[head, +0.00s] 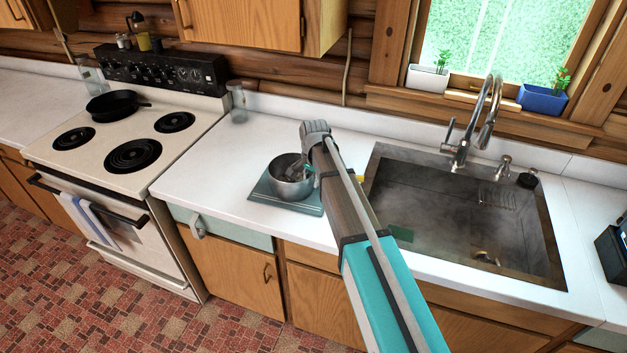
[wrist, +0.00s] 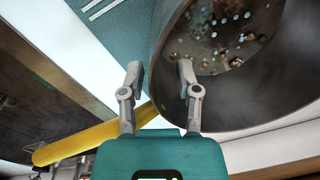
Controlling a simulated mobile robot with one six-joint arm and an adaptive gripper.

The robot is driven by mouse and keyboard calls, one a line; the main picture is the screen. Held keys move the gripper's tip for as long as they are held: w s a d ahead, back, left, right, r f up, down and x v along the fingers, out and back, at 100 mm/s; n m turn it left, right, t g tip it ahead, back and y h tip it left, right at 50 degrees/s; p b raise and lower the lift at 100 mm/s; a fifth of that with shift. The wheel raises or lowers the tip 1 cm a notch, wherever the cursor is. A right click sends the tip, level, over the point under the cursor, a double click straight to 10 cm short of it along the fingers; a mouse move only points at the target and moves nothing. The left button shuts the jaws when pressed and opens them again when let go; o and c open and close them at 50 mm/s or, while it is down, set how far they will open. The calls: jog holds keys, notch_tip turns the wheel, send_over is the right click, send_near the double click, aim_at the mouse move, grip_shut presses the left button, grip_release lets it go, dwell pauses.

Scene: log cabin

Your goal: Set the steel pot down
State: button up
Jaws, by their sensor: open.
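The steel pot (head: 291,180) stands upright on a teal mat (head: 258,193) on the white counter, left of the sink. In the wrist view the pot (wrist: 276,118) fills the upper right, and its inside shows droplets or small shiny spots. The teal mat (wrist: 118,40) lies beside it there. My gripper (head: 306,172) is at the pot's right side in the head view, partly hidden by my arm. In the wrist view my gripper (wrist: 159,75) has its two fingers apart, with the right finger by the pot's rim. I cannot tell whether it touches the pot.
The sink (head: 460,215) with a tall faucet (head: 487,115) is to the right. The stove (head: 130,140) at the left carries a black skillet (head: 112,104). A glass jar (head: 237,102) stands at the back. A yellow bar-like thing (wrist: 75,143) lies below my left finger. Counter left of the mat is clear.

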notch_tip(320, 180, up, 12)
jog(key=p, duration=1.2)
jog(key=shift+s+d, duration=0.25)
jog(key=shift+d, duration=0.05)
dwell(0.4)
jog(key=s+d+n, duration=0.4)
jog(key=s+d, duration=0.4)
jog(key=s, duration=0.3)
jog(key=s+d+n, duration=0.3)
jog(key=s+d, duration=0.6)
jog(key=s, duration=0.3)
jog(key=shift+d+n+g+h, duration=0.25)
jog(key=shift+n+g+h, duration=0.05)
jog(key=shift+n, duration=0.1)
notch_tip(320, 180, down, 7)
jog(key=b, duration=0.7)
